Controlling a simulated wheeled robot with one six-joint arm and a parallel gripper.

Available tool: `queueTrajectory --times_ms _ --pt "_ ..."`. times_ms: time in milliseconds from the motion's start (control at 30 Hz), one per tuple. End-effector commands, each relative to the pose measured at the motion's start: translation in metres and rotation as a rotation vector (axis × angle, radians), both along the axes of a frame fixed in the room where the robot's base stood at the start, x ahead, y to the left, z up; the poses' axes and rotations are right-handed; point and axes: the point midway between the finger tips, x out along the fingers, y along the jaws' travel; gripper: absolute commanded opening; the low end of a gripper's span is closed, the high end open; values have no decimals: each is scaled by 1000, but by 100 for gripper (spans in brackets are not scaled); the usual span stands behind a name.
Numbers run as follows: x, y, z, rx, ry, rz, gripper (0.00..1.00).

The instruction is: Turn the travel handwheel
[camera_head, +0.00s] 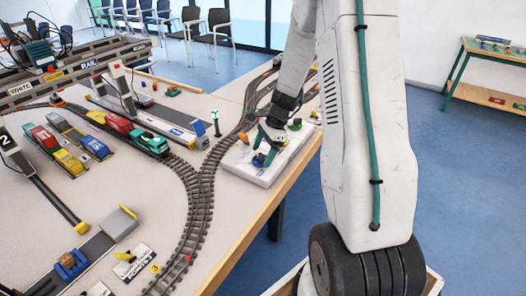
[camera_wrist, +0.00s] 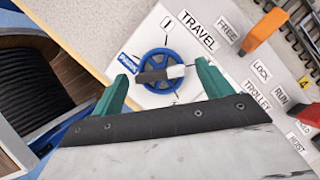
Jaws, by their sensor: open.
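The travel handwheel (camera_wrist: 148,86) is a blue spoked wheel with a dark and white bar across its middle. It sits on a white control panel (camera_wrist: 197,20) beside the printed word TRAVEL. My gripper (camera_wrist: 162,70) is open, with one green finger to the left of the wheel and one to the right in the wrist view. Nothing is held. I cannot tell whether the fingers touch the rim or how far above the panel they are. In the head view my gripper (camera_head: 262,156) is over the panel (camera_head: 242,171) at the table edge, and hides the wheel.
An orange lever (camera_wrist: 264,31) stands near the FREE and LOCK labels. A red part (camera_wrist: 306,112) is near the RUN label. Rail track (camera_head: 201,205) curves past the panel, with toy trains (camera_head: 150,141) farther left. The wooden table edge (camera_head: 256,222) is close by.

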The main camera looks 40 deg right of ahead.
Motion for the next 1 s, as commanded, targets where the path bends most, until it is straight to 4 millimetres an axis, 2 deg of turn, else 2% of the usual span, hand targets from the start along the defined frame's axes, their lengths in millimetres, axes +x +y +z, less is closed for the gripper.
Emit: queueTrajectory --times_ms 67,100,233,267,667,1000 --pt "0 0 0 0 0 0 78" --pt "0 0 0 0 0 0 73" --pt "0 0 0 0 0 0 36" --pt "0 0 0 0 0 0 33" --pt "1 0 0 1 -1 58 34" --pt "3 -1 1 1 0 308 34"
